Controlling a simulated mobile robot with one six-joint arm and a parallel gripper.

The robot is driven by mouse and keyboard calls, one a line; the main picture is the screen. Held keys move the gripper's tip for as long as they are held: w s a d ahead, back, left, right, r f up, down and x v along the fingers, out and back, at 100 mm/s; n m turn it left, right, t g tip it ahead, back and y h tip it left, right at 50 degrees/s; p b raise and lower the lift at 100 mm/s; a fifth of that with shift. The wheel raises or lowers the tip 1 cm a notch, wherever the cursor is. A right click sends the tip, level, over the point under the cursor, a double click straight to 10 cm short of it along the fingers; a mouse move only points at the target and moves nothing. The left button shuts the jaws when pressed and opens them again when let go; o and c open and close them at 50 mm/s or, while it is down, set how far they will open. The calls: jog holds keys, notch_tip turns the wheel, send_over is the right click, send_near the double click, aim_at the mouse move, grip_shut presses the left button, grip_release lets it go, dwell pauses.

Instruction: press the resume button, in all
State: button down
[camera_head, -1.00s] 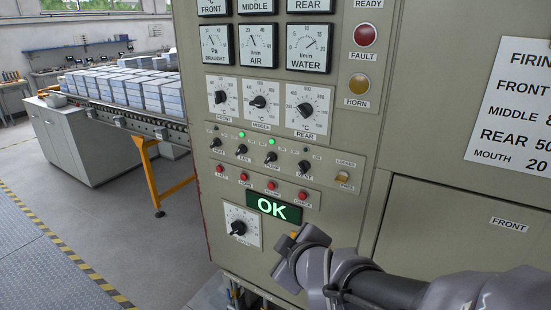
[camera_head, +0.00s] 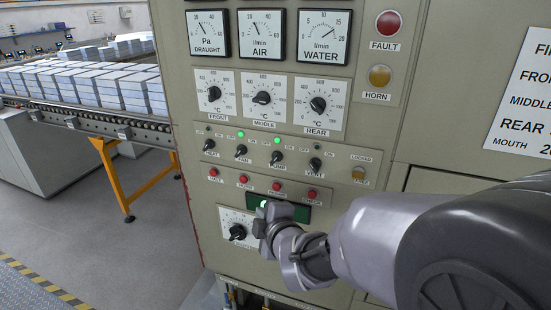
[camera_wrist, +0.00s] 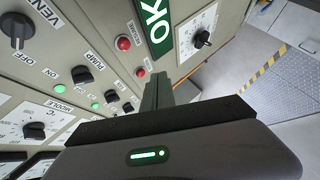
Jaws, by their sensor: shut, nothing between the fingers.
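The resume button (camera_head: 278,187) is the third of a row of small red buttons on the beige control panel. It is the upper red button (camera_wrist: 123,43) in the wrist view, beside its label. In the wrist view my closed fingers (camera_wrist: 158,82) point at the panel beside the OK display (camera_wrist: 160,25), below the second red button (camera_wrist: 140,72). I cannot tell whether they touch the panel.
A row of black switches (camera_head: 277,157) sits above the red buttons, with dials above them. A black knob (camera_head: 237,232) is left of my gripper. A key switch (camera_head: 358,172) is at the right. A conveyor (camera_head: 95,122) with grey blocks stands at the left, beside clear floor.

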aim_at(276, 187)
jog(key=w+d+p, duration=0.1)
jog(key=w+d, duration=0.1)
jog(key=w, duration=0.4)
jog(key=shift+w+d+p, duration=0.2)
jog(key=shift+w+p, duration=0.1)
jog(key=shift+p, duration=0.05)
jog(key=shift+w, duration=0.1)
dwell(1.6)
jog(key=shift+w+d, duration=0.15)
jog(key=shift+w, duration=0.15)
jog(key=shift+w+d, duration=0.15)
jog(key=shift+w, duration=0.3)
dwell(0.8)
jog(key=shift+s+b, duration=0.1)
jog(key=shift+b, duration=0.3)
jog(key=shift+s+a+b, duration=0.3)
jog(key=shift+s+b, duration=0.3)
jog(key=shift+s, duration=0.15)
